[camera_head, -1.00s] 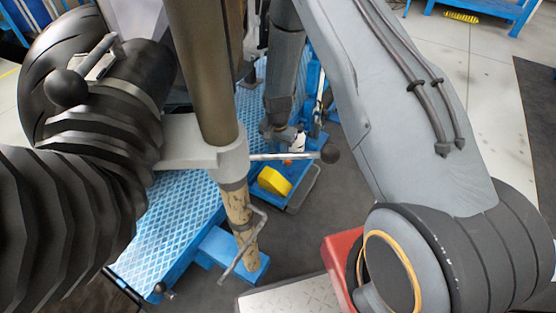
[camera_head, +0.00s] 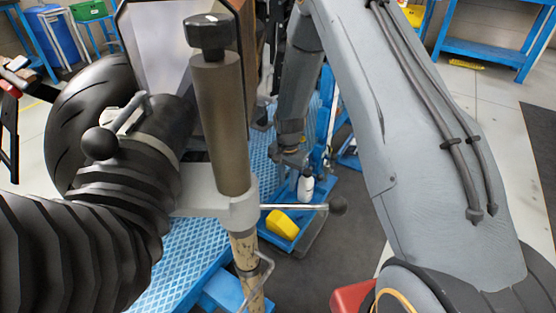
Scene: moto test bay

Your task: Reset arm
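My grey arm runs down the right half of the view, with two dark cables along its upper link. Its dark forearm hangs behind that link, and its lower end, where my gripper (camera_head: 291,158) is, sits near the centre above the blue platform (camera_head: 190,262). The fingers are small and partly lost against the blue parts, so I cannot tell their opening or whether they hold anything. A white bottle (camera_head: 306,187) shows just below and right of the gripper; I cannot tell whether they touch.
A brown post (camera_head: 222,125) with a black knob and side lever (camera_head: 300,207) stands close in front. A black tyre (camera_head: 85,115) and ribbed black bellows (camera_head: 60,250) fill the left. A yellow block (camera_head: 282,225) lies on a low blue tray. Open floor (camera_head: 325,265) lies right of it.

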